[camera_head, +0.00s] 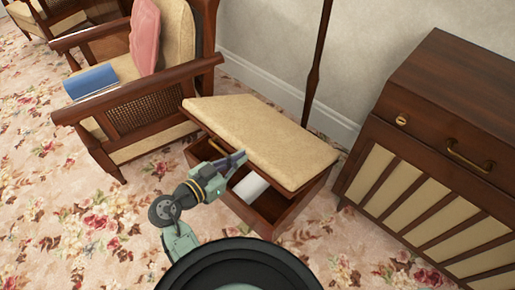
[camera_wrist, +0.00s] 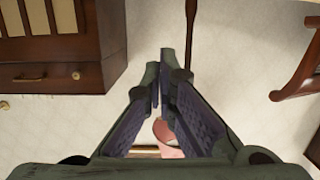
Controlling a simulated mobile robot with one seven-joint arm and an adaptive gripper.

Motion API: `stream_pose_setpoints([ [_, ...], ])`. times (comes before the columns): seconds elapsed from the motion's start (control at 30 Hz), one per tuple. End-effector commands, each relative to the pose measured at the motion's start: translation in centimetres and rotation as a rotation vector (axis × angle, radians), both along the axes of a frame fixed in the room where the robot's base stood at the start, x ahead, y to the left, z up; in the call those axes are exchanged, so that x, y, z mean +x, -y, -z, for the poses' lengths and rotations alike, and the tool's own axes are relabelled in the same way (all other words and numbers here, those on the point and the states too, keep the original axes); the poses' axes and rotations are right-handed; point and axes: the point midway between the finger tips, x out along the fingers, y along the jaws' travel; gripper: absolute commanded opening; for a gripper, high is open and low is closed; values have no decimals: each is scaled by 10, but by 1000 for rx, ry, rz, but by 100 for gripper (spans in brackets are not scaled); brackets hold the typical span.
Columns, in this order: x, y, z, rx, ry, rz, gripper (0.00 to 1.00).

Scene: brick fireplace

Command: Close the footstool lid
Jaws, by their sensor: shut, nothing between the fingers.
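The footstool (camera_head: 268,212) is a dark wooden box with its lid (camera_head: 262,138) raised at a slant. The lid has a beige padded top and a dark wooden rim. Its near edge stands above the box, leaving a gap through which a white item (camera_head: 251,187) shows inside. My gripper (camera_head: 240,157) is shut and empty at the lid's near edge, its tips overlapping the rim in the head view. I cannot tell whether they touch it. In the wrist view my gripper (camera_wrist: 165,85) points toward the wall, and I cannot make out the lid there.
A wooden armchair (camera_head: 130,122) with a pink cushion (camera_head: 145,36) and a blue item (camera_head: 91,81) stands left of the footstool. A wooden cabinet (camera_head: 440,130) stands close on the right. A thin pole (camera_head: 317,62) rises behind. Flowered carpet (camera_head: 70,220) is clear at lower left.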

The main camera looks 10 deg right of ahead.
Motion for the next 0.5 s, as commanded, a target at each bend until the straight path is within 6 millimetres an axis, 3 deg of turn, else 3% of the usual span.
stream_pose_setpoints([
  [0.17,9,15,2,1,-1,1,0],
  [0.5,50,72,13,0,0,4,0],
])
